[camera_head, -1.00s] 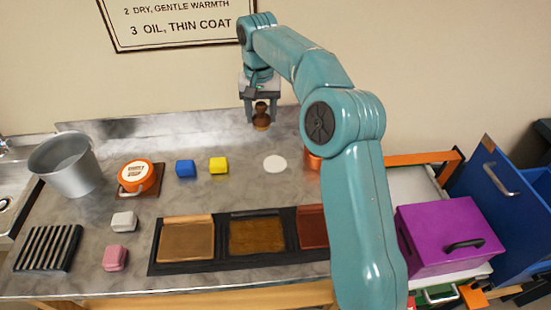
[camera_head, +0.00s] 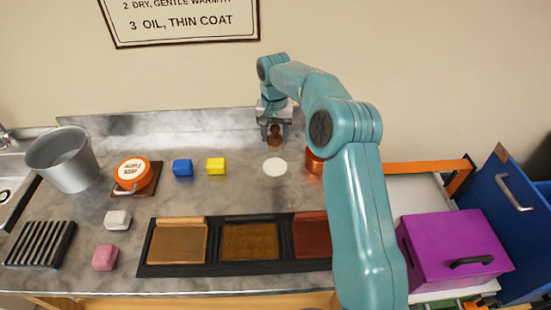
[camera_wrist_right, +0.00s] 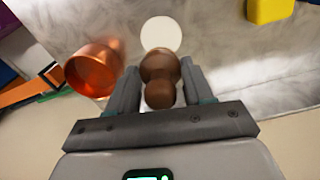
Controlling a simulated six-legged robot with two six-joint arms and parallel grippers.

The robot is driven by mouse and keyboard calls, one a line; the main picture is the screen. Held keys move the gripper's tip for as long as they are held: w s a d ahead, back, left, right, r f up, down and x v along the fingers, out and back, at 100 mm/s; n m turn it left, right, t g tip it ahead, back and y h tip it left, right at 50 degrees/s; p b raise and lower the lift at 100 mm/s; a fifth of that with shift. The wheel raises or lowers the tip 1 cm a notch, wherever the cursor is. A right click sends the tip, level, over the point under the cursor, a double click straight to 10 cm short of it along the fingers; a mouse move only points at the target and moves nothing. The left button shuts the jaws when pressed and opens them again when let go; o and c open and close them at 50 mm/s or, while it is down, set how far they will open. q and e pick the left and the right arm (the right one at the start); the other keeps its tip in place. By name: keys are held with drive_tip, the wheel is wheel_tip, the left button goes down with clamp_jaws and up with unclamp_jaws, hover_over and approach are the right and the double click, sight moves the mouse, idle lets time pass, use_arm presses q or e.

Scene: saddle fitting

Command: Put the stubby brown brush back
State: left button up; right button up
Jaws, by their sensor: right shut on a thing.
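The stubby brown brush (camera_head: 274,136) is in my right gripper (camera_head: 274,132), at the back of the counter. In the right wrist view the brush (camera_wrist_right: 159,72) shows its round knob and wider body between the two fingers of the right gripper (camera_wrist_right: 160,85), which is shut on it. A white round disc (camera_head: 274,168) lies on the counter just in front of the brush in the head view; it also shows beyond the brush in the wrist view (camera_wrist_right: 161,34). I cannot tell whether the brush touches the counter. My left gripper is not in view.
A copper cup (camera_head: 314,163) stands right of the disc, partly behind my arm. Yellow (camera_head: 216,166) and blue (camera_head: 182,168) blocks sit left. A black tray (camera_head: 213,268) with leather-like panels lies in front. A purple box (camera_head: 455,250) is at right.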

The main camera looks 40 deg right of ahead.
sight(274, 146)
drive_tip(key=f, duration=0.5)
drive_tip(key=shift+w+d+f, duration=0.1)
drive_tip(key=shift+w+f, duration=0.15)
drive_tip(key=shift+f+p, duration=0.25)
drive_tip(key=shift+p, duration=0.05)
wheel_tip(274, 146, down, 4)
drive_tip(key=shift+s+r+p, duration=0.1)
drive_tip(key=shift+r+p, duration=0.05)
drive_tip(key=shift+p, duration=0.2)
drive_tip(key=shift+f, duration=0.3)
drive_tip(key=shift+r, duration=0.1)
drive_tip(key=shift+f, duration=0.2)
drive_tip(key=o, duration=1)
drive_tip(key=shift+r, duration=0.15)
